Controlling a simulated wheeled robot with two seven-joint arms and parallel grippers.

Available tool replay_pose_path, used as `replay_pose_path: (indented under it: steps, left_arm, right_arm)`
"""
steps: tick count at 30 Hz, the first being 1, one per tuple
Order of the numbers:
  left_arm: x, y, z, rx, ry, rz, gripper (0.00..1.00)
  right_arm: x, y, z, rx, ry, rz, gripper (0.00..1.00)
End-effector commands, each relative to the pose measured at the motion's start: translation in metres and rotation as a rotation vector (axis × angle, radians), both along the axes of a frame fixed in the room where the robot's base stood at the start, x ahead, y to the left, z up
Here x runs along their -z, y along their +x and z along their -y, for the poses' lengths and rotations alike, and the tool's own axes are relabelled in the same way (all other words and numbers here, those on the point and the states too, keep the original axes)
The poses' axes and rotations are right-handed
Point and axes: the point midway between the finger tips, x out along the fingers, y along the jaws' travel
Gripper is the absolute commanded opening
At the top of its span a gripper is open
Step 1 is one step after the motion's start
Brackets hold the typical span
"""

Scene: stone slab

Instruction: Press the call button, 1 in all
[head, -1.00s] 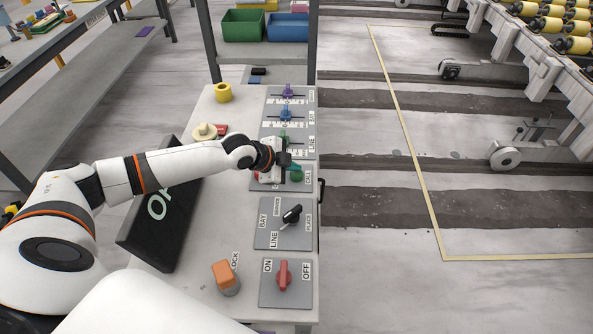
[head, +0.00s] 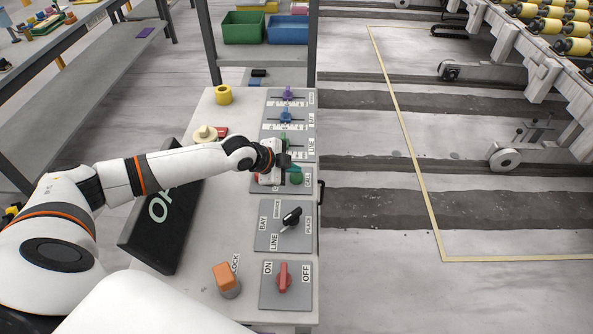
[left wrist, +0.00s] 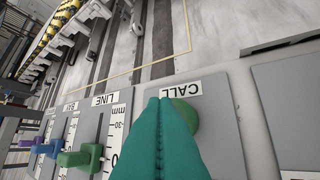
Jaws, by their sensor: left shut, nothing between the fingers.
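The call button (head: 296,179) is a round green knob on a grey panel beside the CALL label. In the left wrist view the green button (left wrist: 186,116) shows partly behind my fingers, with the CALL label (left wrist: 181,89) beyond it. My left gripper (head: 292,168) is shut and empty, its teal fingers pointing down over the call panel. In the left wrist view the shut fingertips (left wrist: 165,101) overlap the button's left side. I cannot tell whether they touch it. My right gripper is not in view.
Slider panels with green, blue and purple knobs (head: 287,93) lie behind. A black selector (head: 292,216) and a red ON/OFF switch (head: 283,275) lie in front. A dark sign (head: 160,222) and an orange-topped lock piece (head: 225,277) stand on the bench's left side.

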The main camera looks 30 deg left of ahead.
Motion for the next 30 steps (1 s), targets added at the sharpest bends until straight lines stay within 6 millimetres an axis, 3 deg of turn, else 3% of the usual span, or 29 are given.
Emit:
replay_pose_path:
  steps: [3, 17, 30]
  left_arm:
    - [-0.009, 0.0, 0.0, 0.0, 0.0, 0.0, 0.0]
    - [-0.015, 0.0, 0.0, -0.001, -0.001, 0.002, 0.0]
    - [-0.058, 0.001, 0.0, 0.0, -0.001, 0.002, 0.0]
  right_arm:
    - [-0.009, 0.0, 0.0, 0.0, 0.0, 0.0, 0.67]
    - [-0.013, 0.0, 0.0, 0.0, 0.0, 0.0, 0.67]
    - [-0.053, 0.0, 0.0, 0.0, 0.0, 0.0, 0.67]
